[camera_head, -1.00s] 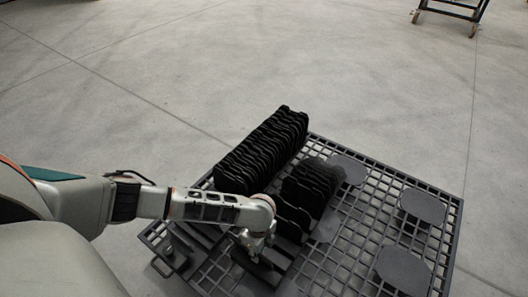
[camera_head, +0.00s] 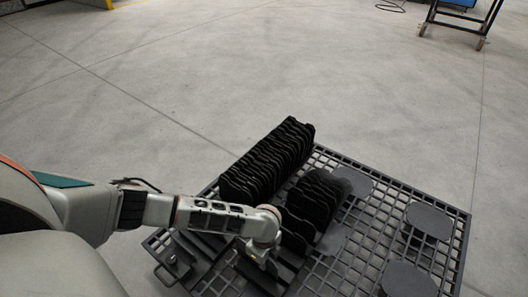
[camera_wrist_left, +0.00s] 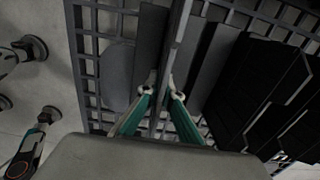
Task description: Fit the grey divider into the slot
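My left gripper (camera_head: 256,262) reaches down at the near end of the rack of dark plates. In the left wrist view its green fingers (camera_wrist_left: 162,91) converge on both sides of a thin grey divider (camera_wrist_left: 178,45), which is seen edge-on and appears pinched between the tips. The divider's lower edge and the slot under it are hidden, so I cannot tell whether it is seated. Dark upright plates stand in a long row (camera_head: 268,160) and a shorter row (camera_head: 314,203). My right gripper is not in view.
The dark grid table (camera_head: 365,225) carries flat round discs (camera_head: 429,219), (camera_head: 407,281). A wheeled cart (camera_head: 460,22) stands far at the back right. The concrete floor between is clear.

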